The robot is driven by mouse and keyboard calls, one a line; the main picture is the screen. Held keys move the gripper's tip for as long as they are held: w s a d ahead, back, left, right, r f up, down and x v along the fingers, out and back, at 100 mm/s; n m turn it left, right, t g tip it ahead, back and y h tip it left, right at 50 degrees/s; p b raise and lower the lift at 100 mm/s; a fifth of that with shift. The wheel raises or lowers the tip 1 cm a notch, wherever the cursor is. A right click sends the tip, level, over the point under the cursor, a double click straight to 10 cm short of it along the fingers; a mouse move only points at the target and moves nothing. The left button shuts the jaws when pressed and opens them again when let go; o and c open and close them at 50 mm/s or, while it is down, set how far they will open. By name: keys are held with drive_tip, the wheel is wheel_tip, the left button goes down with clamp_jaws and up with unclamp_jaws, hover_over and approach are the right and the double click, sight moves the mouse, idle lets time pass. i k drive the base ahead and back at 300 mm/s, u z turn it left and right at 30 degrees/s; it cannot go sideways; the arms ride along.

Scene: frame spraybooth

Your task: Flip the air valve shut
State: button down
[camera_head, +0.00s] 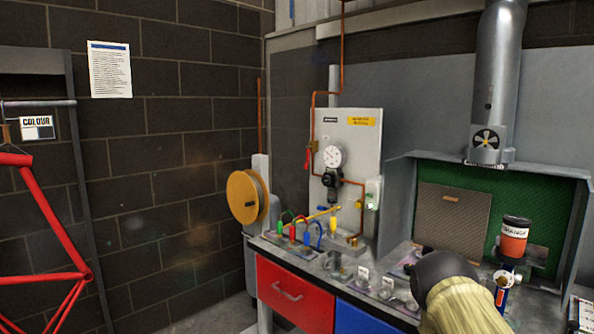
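A grey panel (360,135) on the back wall carries copper pipes, a round white gauge (332,157) and a black regulator (331,181). A small red lever (308,158) sits on the copper pipe at the panel's left edge, roughly in line with the pipe. It looks like the air valve's handle. A dark rounded part and a beige link at the lower right seem to be my arm, well right of the lever. My gripper's fingers do not show.
A bench (300,262) with red (295,292) and blue drawers stands below the panel, with coloured hoses and small jars on it. A spray booth (570,215), with an orange-labelled cup (514,238), is at right. A hose reel (247,196) and red frame (55,225) are left.

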sight(306, 165)
drive_tip(key=u, duration=0.25)
drive_tip(key=i, duration=0.2)
drive_tip(key=u, duration=1.15)
drive_tip(key=i, duration=1.15)
drive_tip(key=u, duration=0.65)
drive_tip(key=i, duration=1.55)
drive_tip(key=z, duration=1.4)
drive_tip(key=i, duration=0.9)
drive_tip(key=z, duration=1.05)
